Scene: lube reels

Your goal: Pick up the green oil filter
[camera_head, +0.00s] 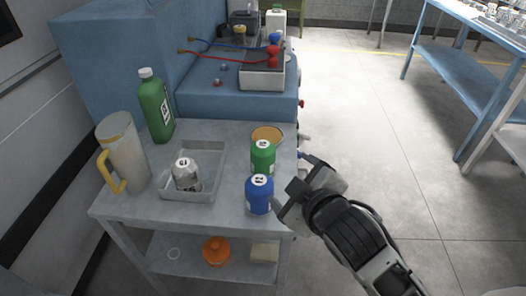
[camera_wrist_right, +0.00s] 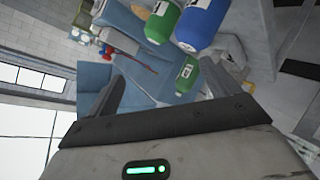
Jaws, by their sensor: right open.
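The green oil filter (camera_head: 263,158) stands upright near the right edge of the grey cart top, just behind the blue filter (camera_head: 259,195). My right gripper (camera_head: 289,180) is open and empty to the right of both filters, apart from the green one. In the right wrist view the green filter (camera_wrist_right: 163,22) and the blue filter (camera_wrist_right: 200,25) lie beyond the spread fingertips (camera_wrist_right: 162,70); nothing is between the fingers. My left gripper is not in view.
A grey tray (camera_head: 212,180) holds a silver-grey filter (camera_head: 186,174). A jug (camera_head: 124,152) and a green bottle (camera_head: 156,105) stand at the left. Open floor (camera_head: 370,130) lies right of the cart.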

